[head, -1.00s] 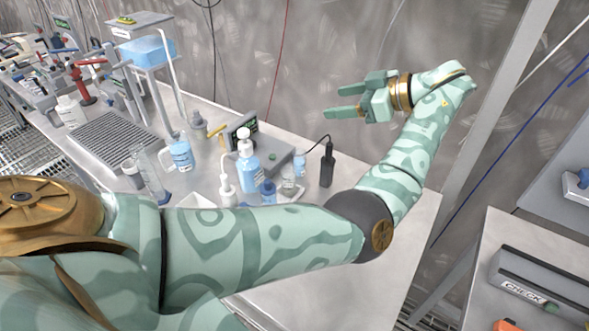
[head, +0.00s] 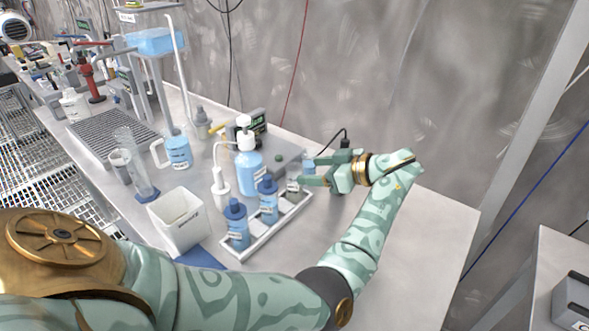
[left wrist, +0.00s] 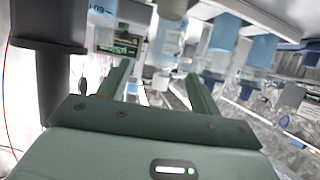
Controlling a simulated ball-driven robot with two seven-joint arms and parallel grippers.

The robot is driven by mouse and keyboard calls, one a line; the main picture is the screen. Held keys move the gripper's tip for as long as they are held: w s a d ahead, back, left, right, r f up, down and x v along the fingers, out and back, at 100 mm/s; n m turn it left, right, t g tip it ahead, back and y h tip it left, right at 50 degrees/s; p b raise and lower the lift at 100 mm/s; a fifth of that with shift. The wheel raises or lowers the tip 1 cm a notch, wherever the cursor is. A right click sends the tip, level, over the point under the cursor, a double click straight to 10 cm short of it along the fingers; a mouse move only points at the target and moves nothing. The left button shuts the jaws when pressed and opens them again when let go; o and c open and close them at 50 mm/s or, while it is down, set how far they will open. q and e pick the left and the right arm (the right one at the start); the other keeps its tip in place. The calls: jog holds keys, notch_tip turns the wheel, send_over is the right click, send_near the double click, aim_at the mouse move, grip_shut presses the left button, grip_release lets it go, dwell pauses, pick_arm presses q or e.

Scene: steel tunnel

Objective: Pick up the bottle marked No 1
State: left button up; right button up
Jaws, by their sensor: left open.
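Two blue bottles with dark blue caps stand upright in a white rack: a front bottle (head: 236,228) and a middle bottle (head: 268,203). A clear container (head: 293,186) stands at the rack's (head: 272,234) far end, and a small light-blue bottle (head: 308,164) shows behind my fingers. Their labels are too small to read, so I cannot tell which is No 1. My left gripper (head: 309,171) is open and empty beside the rack's far end, its fingers pointing left. In the left wrist view my open fingers (left wrist: 158,72) have blurred bottles beyond them. My right gripper is not in view.
A pump bottle (head: 249,172) and a white wash bottle (head: 220,188) stand behind the rack. A white bin (head: 180,220) stands left of it. A grey device (head: 280,160) with a cable is behind. The bench's right end (head: 425,235) is clear.

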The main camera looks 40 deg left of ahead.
aim_at(302, 172)
pick_arm(q)
jog(key=x, duration=0.6)
jog(key=shift+s+a+f, duration=0.1)
jog(key=shift+a+f, duration=0.1)
jog(key=c, duration=1.1)
